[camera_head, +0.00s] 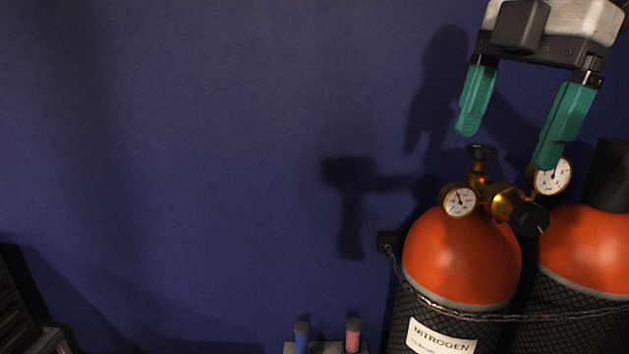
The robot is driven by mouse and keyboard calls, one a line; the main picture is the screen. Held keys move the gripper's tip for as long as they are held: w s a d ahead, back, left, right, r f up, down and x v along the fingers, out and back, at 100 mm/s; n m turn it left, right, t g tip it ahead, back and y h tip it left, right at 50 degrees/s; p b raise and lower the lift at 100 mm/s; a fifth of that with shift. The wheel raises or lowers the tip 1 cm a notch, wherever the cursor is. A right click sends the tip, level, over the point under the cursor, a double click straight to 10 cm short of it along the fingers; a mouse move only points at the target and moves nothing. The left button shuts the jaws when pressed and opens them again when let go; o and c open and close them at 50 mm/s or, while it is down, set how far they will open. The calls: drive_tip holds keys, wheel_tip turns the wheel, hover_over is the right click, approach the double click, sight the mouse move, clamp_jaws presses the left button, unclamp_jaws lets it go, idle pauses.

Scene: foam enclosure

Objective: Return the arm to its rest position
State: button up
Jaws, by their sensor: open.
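My gripper (506,153) is at the upper right, pointing down, with its two teal fingers spread wide apart and nothing between them. It hangs above the brass regulator (478,187) on the orange-topped nitrogen cylinder (462,252). The right fingertip overlaps the edge of the right pressure gauge (553,176) in the picture; I cannot tell whether they touch. The left fingertip shows against the blue wall, just up and left of the regulator's top knob (481,153). The rest of my arm is out of view.
A second orange cylinder (588,245) with a dark cap stands at the right edge. A chain (440,301) runs across both cylinders. Blue (301,336) and pink (353,335) capped items stand at the bottom. A dark object (22,305) is at lower left. The blue wall is bare at left.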

drive_tip(key=w+a+f+m+t+y+b, duration=0.1)
drive_tip(key=w+a+f+m+y, duration=0.15)
drive_tip(key=f, duration=0.65)
drive_tip(key=w+a+f+m+t+y+b, duration=0.1)
drive_tip(key=w+f+m+y, duration=0.15)
drive_tip(key=f, duration=0.65)
drive_tip(key=w+a+f+m+t+y, duration=0.1)
drive_tip(key=w+a+f+m, duration=0.2)
drive_tip(key=f, duration=0.6)
wheel_tip(320, 180, down, 11)
drive_tip(key=s+d+m+t, duration=0.1)
drive_tip(key=s+d+m, duration=0.1)
drive_tip(key=m, duration=0.3)
drive_tip(key=s+d+f+m+g+h+b, duration=0.1)
drive_tip(key=s+d+f+m+h, duration=0.25)
drive_tip(key=s+f, duration=0.8)
drive_tip(key=s+d+f+m+g+h+b, duration=0.15)
drive_tip(key=s+d+f+m, duration=0.3)
drive_tip(key=s+f, duration=0.7)
drive_tip(key=s+d+f+m+g+h, duration=0.1)
drive_tip(key=s+d+f+m+h, duration=0.1)
drive_tip(key=s+d+f, duration=0.3)
drive_tip(key=s+h, duration=0.1)
drive_tip(key=s, duration=0.3)
drive_tip(key=shift+s+d, duration=0.15)
drive_tip(key=shift+s, duration=0.25)
drive_tip(key=shift+g, duration=0.25)
